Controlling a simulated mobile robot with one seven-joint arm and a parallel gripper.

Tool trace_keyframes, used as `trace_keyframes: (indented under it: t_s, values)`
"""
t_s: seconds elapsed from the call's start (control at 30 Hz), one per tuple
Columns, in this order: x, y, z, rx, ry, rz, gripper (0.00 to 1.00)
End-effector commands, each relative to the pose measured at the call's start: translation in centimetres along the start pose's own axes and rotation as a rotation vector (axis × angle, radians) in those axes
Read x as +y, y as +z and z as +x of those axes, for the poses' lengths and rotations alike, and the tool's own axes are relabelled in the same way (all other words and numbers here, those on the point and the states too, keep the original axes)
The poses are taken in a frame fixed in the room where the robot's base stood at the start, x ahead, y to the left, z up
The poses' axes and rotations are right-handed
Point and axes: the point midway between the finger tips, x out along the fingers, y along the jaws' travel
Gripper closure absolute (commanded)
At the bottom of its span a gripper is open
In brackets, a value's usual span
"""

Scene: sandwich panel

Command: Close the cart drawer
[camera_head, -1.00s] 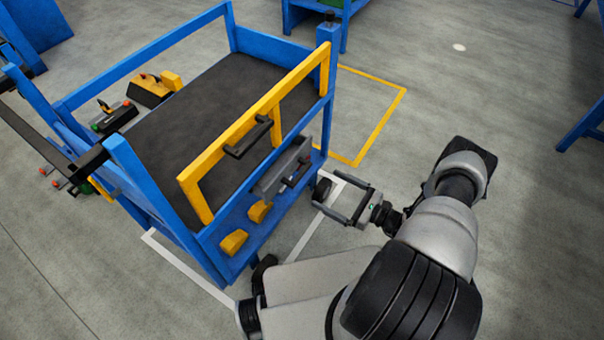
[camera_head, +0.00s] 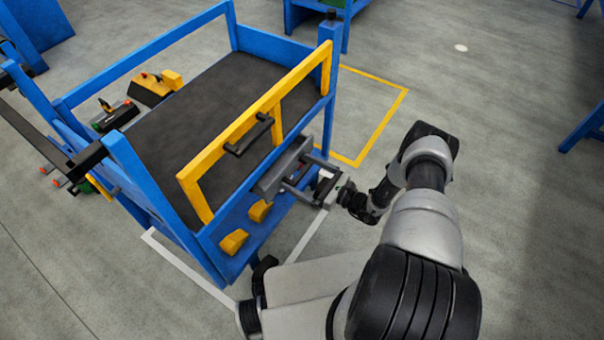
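The blue cart (camera_head: 215,262) stands at centre left with a dark top. Its small grey drawer (camera_head: 270,181) sits under the top on the side facing me and sticks out past the frame. The drawer's dark handle (camera_head: 296,178) is at its front and is partly hidden by my gripper. My gripper (camera_head: 295,170) reaches in from the right with its two fingers spread apart at the drawer front, around or close to the handle. I cannot tell whether the fingers touch it.
A yellow hinged frame (camera_head: 226,147) with a black handle (camera_head: 248,134) stands above the drawer. Yellow blocks (camera_head: 234,242) sit on the lower shelf left of the drawer.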

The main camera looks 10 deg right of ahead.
Motion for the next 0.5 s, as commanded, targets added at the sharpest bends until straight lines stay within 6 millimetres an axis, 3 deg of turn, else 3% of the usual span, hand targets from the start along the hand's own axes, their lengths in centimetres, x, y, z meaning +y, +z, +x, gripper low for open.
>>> trace_keyframes:
  t_s: [0.03,0.3,0.5]
  values:
    - [0.0,0.0,0.0,0.000,0.000,0.000,0.07]
    - [0.0,0.0,0.0,0.000,0.001,0.000,0.50]
    - [0.0,-0.4,2.2,-0.003,0.001,-0.001,0.50]
